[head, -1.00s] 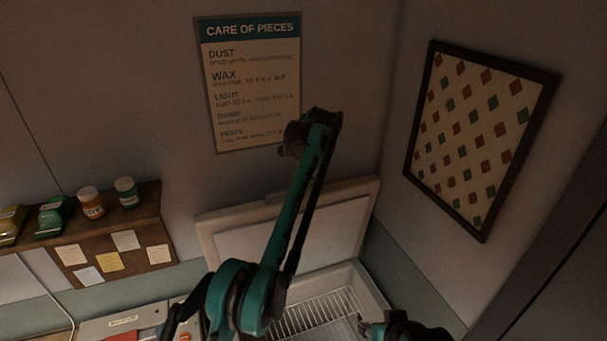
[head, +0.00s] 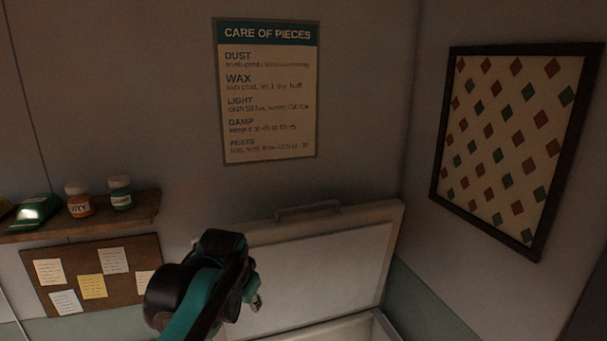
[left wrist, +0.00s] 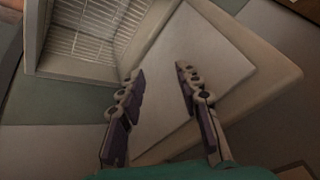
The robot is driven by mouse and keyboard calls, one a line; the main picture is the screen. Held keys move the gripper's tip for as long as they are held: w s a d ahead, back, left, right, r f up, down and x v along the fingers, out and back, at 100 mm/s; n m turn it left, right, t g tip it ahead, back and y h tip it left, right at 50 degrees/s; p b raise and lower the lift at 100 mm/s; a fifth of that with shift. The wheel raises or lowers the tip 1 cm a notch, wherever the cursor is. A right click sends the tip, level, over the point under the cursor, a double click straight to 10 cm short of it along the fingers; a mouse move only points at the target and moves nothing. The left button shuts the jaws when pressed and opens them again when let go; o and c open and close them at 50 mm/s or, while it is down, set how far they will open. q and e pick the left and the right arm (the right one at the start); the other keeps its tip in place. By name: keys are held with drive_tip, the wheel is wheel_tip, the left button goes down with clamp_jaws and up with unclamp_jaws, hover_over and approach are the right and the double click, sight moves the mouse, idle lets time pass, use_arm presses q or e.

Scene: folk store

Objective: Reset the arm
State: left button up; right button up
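My left gripper (left wrist: 161,70) is open in the left wrist view. Its two fingers are apart, with nothing between them. Behind them lies the pale inner face of the open lid (left wrist: 200,55). In the head view, a teal and black arm, which I take to be my left one, rises from the bottom left of centre, in front of the lid (head: 320,265). A small metallic part shows at its right side; I cannot make out the fingers there. My right gripper is not in view.
The open white chest (left wrist: 62,72) holds a wire rack (left wrist: 98,25). A shelf (head: 130,213) with jars and a corkboard (head: 118,292) with notes are at left. A care poster (head: 268,150) and a framed diamond pattern (head: 510,140) hang on the walls.

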use_arm(q)
drive_tip(key=s+a+f+n+b, duration=0.2)
drive_tip(key=s+f+b, duration=0.3)
drive_tip(key=s+f, duration=0.4)
drive_tip(key=s+a+f+n+t+b, duration=0.1)
drive_tip(key=s+f+b, duration=0.5)
drive_tip(key=f, duration=1.3)
drive_tip(key=s+a+n, duration=0.1)
drive_tip(key=s+n, duration=0.1)
drive_tip(key=s, duration=0.2)
drive_tip(key=shift+s+a+b, duration=0.25)
drive_tip(key=shift+a+b, duration=0.05)
drive_tip(key=shift+a, duration=0.1)
